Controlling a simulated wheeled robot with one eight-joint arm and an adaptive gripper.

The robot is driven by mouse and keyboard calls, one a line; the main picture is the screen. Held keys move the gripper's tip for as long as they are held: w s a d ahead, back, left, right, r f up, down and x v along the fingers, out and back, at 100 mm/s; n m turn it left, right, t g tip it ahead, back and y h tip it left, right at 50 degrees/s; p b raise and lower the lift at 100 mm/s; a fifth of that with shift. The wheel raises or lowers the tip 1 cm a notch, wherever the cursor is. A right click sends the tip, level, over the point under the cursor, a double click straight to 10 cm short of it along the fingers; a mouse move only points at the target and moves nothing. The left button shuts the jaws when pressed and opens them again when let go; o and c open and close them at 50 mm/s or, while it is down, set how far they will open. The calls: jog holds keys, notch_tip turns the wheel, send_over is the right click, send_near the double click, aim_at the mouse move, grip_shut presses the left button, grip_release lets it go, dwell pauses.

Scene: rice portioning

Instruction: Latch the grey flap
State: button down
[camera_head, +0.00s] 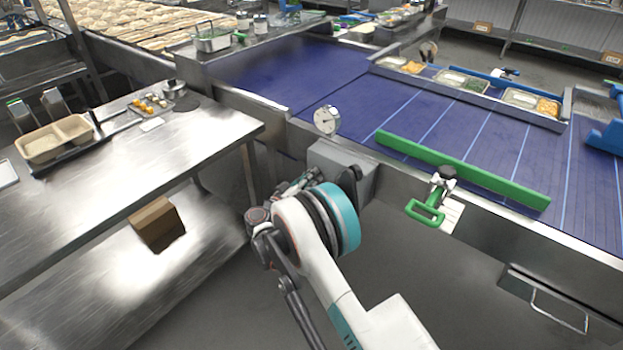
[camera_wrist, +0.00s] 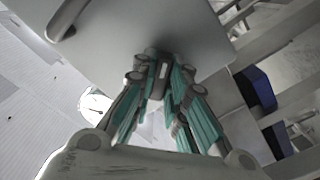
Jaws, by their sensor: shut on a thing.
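The grey flap (camera_head: 343,158) is at the side of the blue conveyor in the head view, partly hidden behind my wrist. In the wrist view the flap (camera_wrist: 140,30) is a broad grey panel across the top, with a rounded bar at its upper left. My gripper (camera_wrist: 160,68) is at the flap's lower edge, its teal-padded fingers close together around a small dark latch piece (camera_wrist: 162,74) with a pale stripe. In the head view my gripper (camera_head: 298,184) shows only in part beside my wrist. Whether the latch is engaged cannot be told.
A round white dial (camera_head: 326,120) stands on the conveyor edge just above the flap. A green handle (camera_head: 428,211) and a long green bar (camera_head: 460,168) are to the right. A steel table (camera_head: 190,150) with a tan tray (camera_head: 45,146) is at left.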

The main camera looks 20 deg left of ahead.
jog(key=shift+m, duration=1.2)
jog(key=shift+m, duration=1.6)
jog(key=shift+m, duration=1)
jog(key=c, duration=0.6)
grip_release()
jog(key=shift+o, duration=0.2)
